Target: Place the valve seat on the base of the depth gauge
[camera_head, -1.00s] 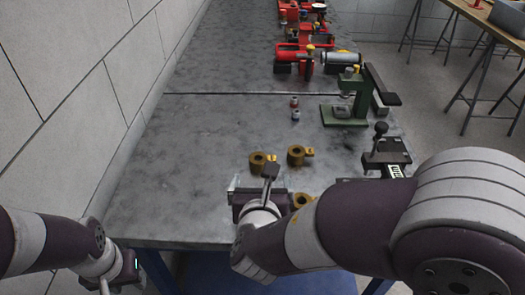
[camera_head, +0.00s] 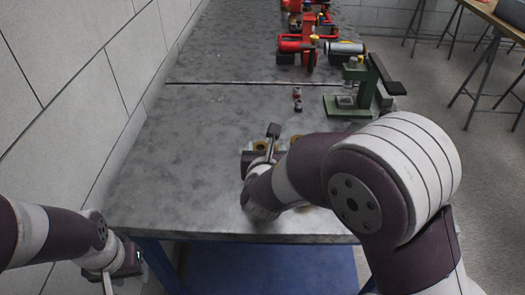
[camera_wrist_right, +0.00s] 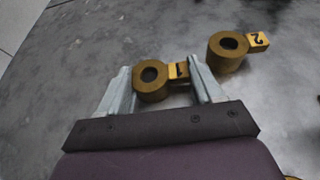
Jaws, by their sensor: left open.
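A brass ring-shaped valve seat with a tag marked 1 (camera_wrist_right: 151,81) stands on the table in the right wrist view. My right gripper (camera_wrist_right: 160,70) is open, with one finger on each side of this seat and its tag; I cannot tell if either touches. A second brass seat with a tag marked 2 (camera_wrist_right: 227,50) stands beyond, to the right. In the head view my right gripper (camera_head: 262,155) partly hides the seats. A green stand with a black arm (camera_head: 352,103), perhaps the depth gauge, stands at the table's right edge. My left gripper (camera_head: 124,262) is open and empty, low at the left.
Two small red-and-grey parts (camera_head: 297,98) stand on the table left of the green stand. Red pump equipment (camera_head: 310,48) stands farther back. A wall (camera_head: 60,90) runs along the left. The left part of the tabletop (camera_head: 180,150) is clear.

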